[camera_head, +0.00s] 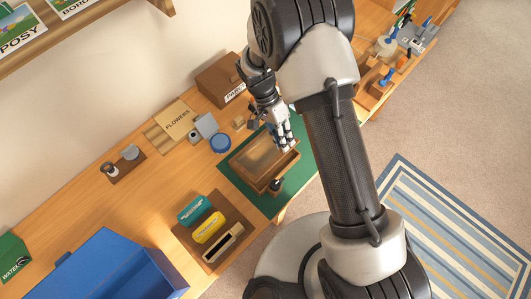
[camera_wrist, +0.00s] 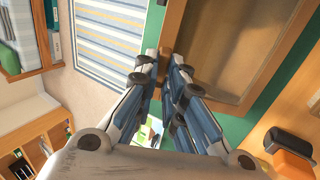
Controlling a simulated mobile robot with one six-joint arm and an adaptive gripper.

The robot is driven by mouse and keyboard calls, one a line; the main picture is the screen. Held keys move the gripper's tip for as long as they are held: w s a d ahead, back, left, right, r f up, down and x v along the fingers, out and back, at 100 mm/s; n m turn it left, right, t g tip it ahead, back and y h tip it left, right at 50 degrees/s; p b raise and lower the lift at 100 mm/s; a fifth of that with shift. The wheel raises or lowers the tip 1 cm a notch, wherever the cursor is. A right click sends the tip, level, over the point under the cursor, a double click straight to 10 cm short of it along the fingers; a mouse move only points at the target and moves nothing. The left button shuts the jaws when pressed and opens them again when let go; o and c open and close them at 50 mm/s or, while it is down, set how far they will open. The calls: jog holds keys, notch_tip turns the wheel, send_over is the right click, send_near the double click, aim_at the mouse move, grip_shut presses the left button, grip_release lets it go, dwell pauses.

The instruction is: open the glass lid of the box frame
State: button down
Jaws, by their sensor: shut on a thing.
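The box frame (camera_head: 284,172) is a shallow wooden box on a green mat (camera_head: 297,180). Its glass lid (camera_head: 258,155) has a wooden rim and brownish glass; the lid also fills the upper right of the wrist view (camera_wrist: 232,45). My gripper (camera_head: 287,145) is at the right end of the lid, over its rim. In the wrist view my gripper (camera_wrist: 159,68) has its fingers either side of the wooden rim, shut on it. The exact contact is partly hidden by the fingers. How far the lid is raised is hard to tell.
A dark round knob-like thing (camera_head: 276,186) is at the box's near side. A blue round lid (camera_head: 220,143) and grey block (camera_head: 205,125) stand left of the mat. A wooden tray (camera_head: 235,258) with coloured packets and a blue bin (camera_head: 105,265) lie nearer.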

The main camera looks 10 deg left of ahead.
jog(key=shift+w+a, duration=0.1)
jog(key=shift+w+a+r+g+h, duration=0.4)
jog(key=shift+a+r+g+h, duration=0.1)
jog(key=shift+r+h, duration=0.15)
jog(key=shift+w+a+r+g+h+b, duration=0.3)
jog(key=shift+w+a+h, duration=0.15)
jog(key=shift+a, duration=0.1)
jog(key=shift+a+r, duration=0.1)
jog(key=shift+r, duration=0.15)
jog(key=shift+w, duration=0.1)
